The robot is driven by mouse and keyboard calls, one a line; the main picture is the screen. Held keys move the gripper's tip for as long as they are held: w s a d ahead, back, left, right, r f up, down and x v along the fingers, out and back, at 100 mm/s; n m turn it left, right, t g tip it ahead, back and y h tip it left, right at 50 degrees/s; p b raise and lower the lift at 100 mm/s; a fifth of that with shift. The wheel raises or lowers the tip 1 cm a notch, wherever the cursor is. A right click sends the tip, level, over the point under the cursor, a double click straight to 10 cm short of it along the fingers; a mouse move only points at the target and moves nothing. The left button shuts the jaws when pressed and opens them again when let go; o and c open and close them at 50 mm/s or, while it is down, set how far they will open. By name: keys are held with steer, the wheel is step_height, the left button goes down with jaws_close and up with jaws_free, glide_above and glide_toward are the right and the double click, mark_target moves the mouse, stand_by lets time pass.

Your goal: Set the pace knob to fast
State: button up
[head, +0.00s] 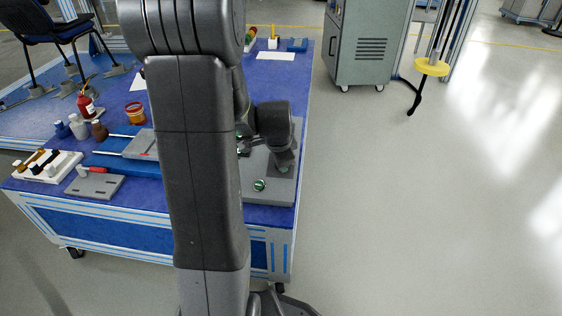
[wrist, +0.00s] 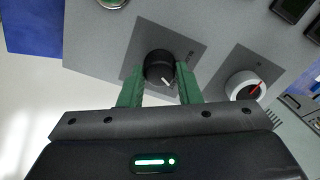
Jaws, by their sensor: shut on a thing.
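A round black knob (wrist: 160,65) with a white pointer line stands on a darker square plate of the grey panel (wrist: 212,28). The pointer is toward the lower right in the wrist view. My gripper (wrist: 159,82) has its green fingers on either side of the black knob, shut on it. In the head view, the grey panel (head: 284,190) lies at the table's right edge; my arm hides much of it, and the knob cannot be made out.
A green button (head: 260,185) is on the panel's near part. Open floor (head: 400,200) lies right.

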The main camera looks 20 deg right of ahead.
steer(key=shift+m, duration=0.9)
steer(key=o, duration=1)
steer(key=shift+c, duration=0.2)
steer(key=p+v, duration=0.5)
steer(key=v, duration=0.9)
steer(key=shift+s+f, duration=0.1)
steer(key=shift+f, duration=0.05)
